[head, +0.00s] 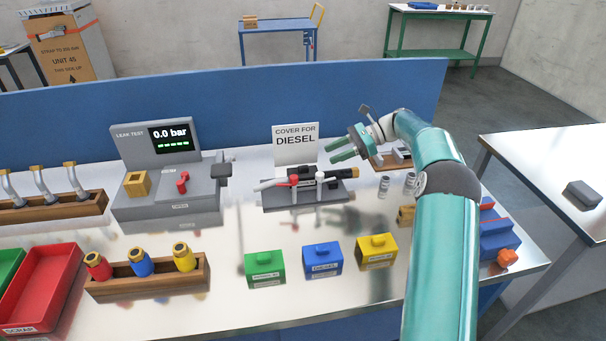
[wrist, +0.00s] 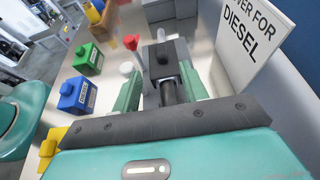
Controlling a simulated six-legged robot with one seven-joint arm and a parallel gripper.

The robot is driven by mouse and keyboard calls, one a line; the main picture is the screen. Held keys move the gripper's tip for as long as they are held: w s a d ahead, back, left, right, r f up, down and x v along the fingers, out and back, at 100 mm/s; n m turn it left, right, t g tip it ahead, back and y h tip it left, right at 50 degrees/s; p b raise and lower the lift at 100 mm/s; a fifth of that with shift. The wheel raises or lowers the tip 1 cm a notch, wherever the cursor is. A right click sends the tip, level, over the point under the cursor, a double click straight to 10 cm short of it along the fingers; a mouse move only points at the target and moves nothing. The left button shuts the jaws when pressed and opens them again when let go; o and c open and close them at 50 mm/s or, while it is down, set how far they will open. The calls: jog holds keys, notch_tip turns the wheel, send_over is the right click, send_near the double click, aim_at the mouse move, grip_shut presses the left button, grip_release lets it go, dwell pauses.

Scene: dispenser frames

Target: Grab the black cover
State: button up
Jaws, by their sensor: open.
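A black elongated piece (head: 341,173) lies at the right of the small grey stand (head: 305,197), below the DIESEL sign. In the wrist view a dark block with a black knob (wrist: 162,55) and a black cylinder (wrist: 168,92) show between and just beyond my fingers. I cannot tell for sure which part is the black cover. My gripper (head: 338,149) is open above the right part of the stand, its fingers pointing left. It also shows in the wrist view (wrist: 160,85), where I see no grip on anything.
The sign (head: 295,144) stands just behind the stand. Red (head: 293,180) and white handles are beside the black piece. Green (head: 264,267), blue (head: 322,257) and yellow (head: 376,251) knobbed blocks stand in front. A dark block (head: 582,194) is on the right table.

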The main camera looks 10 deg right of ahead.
aim_at(306, 166)
jog(key=x, duration=0.9)
jog(key=shift+f, duration=0.2)
grip_shut()
